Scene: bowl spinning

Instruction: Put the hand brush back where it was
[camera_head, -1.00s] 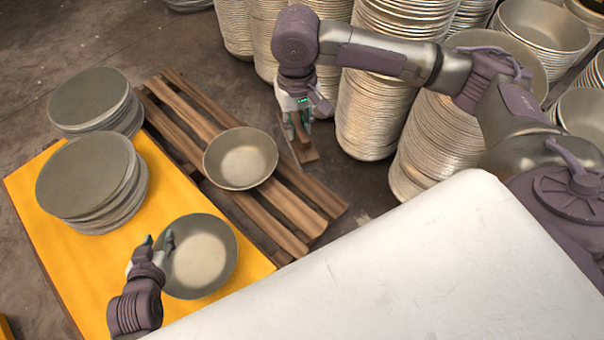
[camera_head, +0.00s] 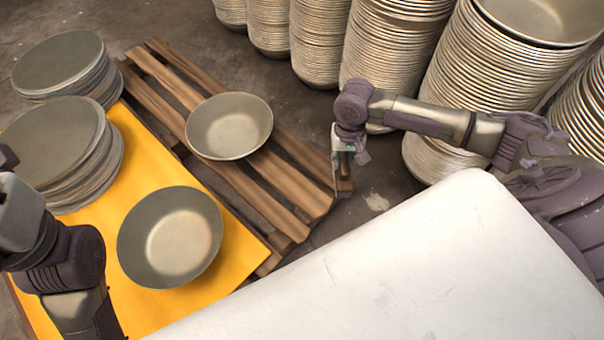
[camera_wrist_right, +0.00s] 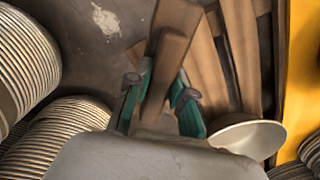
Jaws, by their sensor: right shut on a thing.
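The hand brush has a brown wooden body (camera_wrist_right: 168,62), which in the right wrist view stands between the green fingers of my right gripper (camera_wrist_right: 160,90). In the head view my right gripper (camera_head: 345,160) is shut on the hand brush (camera_head: 344,185), which points down beside the right end of the wooden pallet (camera_head: 315,205). I cannot tell whether the brush touches the pallet or the floor. Its bristles are not clearly visible. My left arm shows at the left edge of the head view; its fingers are outside the picture.
One metal bowl (camera_head: 229,126) sits on the pallet. Another bowl (camera_head: 170,237) sits on the yellow surface (camera_head: 245,262), near stacked discs (camera_head: 60,150). Tall bowl stacks (camera_head: 385,60) stand behind my right arm. A white surface (camera_head: 400,260) fills the front right.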

